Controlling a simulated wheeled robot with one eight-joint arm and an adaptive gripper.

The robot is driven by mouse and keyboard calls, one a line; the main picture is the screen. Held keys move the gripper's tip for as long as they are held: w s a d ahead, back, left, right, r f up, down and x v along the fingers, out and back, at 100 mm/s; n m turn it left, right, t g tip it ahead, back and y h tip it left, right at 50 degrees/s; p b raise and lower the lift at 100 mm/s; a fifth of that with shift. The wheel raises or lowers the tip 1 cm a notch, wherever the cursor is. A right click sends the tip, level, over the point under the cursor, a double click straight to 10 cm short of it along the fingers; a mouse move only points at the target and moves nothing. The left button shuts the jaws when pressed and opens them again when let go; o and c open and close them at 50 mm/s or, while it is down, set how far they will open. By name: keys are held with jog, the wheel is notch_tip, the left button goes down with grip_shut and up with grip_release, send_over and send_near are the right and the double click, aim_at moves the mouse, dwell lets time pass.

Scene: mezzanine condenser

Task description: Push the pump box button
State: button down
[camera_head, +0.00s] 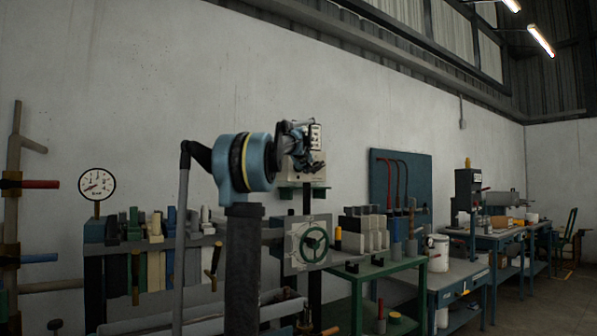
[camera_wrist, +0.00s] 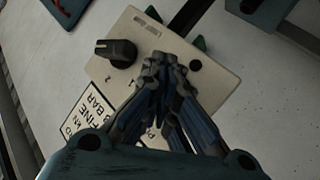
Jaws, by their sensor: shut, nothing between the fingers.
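The pump box (camera_wrist: 118,60) is a cream panel that fills the middle of the wrist view, tilted in the picture. It has a black rotary knob (camera_wrist: 116,53) at the left and a small dark round spot (camera_wrist: 195,66) at the right. My gripper (camera_wrist: 160,65) is shut and empty, its fingertips over the middle of the panel. The fingers hide part of the panel, and I cannot tell whether they touch it.
A pressure gauge (camera_head: 97,184) stands at the left. A green handwheel (camera_head: 314,244) is below the box. A green table (camera_head: 375,270) and blue workbenches (camera_head: 460,280) line the wall to the right.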

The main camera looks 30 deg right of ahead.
jog(key=shift+w, duration=0.1)
dwell(0.6)
jog(key=shift+w, duration=0.25)
jog(key=shift+w, duration=0.6)
dwell(1.0)
jog(key=shift+s, duration=1.05)
jog(key=s, duration=0.6)
jog(key=shift+d, duration=0.25)
dwell(0.4)
